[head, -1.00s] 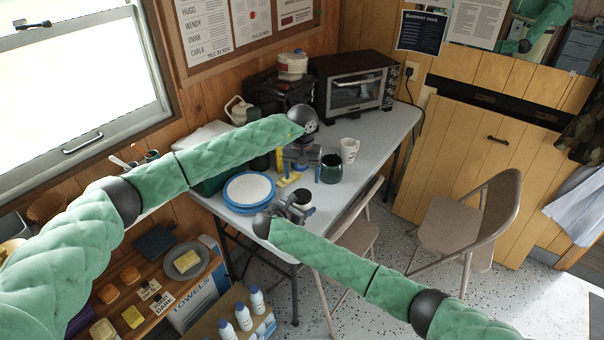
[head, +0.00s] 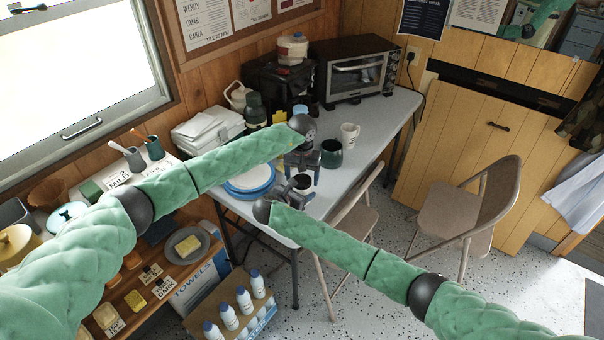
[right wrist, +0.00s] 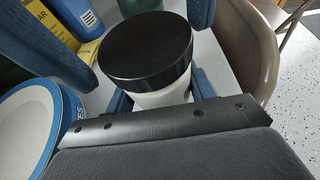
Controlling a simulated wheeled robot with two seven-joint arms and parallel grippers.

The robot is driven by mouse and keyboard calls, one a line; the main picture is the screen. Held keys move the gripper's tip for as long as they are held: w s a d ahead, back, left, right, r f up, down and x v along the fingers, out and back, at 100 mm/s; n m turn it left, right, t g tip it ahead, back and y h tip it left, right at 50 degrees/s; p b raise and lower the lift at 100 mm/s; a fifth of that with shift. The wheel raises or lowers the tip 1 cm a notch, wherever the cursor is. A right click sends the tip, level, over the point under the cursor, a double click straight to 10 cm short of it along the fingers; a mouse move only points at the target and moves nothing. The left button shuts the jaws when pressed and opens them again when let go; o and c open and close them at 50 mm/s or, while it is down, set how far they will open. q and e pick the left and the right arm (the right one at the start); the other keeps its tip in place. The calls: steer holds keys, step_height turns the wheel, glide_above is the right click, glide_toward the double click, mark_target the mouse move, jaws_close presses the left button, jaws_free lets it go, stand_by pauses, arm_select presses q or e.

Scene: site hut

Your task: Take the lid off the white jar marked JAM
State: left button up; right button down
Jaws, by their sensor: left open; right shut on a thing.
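The white jar (right wrist: 165,95) with its black lid (right wrist: 147,47) stands upright at the table's front edge. The lid also shows in the head view (head: 303,181); no JAM mark is visible from here. My right gripper (head: 297,187) is shut on the jar's body below the lid, its blue fingers low on either side in the right wrist view. My left gripper (head: 304,168) is open just above the jar and points down. Its blue fingers appear on either side of the lid, apart from it.
Blue-rimmed plates (head: 250,180) sit just left of the jar, and a dark green mug (head: 331,154) stands behind it. A white mug (head: 349,135) and a toaster oven (head: 358,72) are farther back. A folding chair (head: 352,215) stands close at the table's front.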

arm_select(q)
steer(key=c, duration=1)
steer(key=n, duration=0.6)
steer(key=shift+n, duration=0.4)
steer(key=o, duration=1.1)
steer(key=shift+c, duration=0.2)
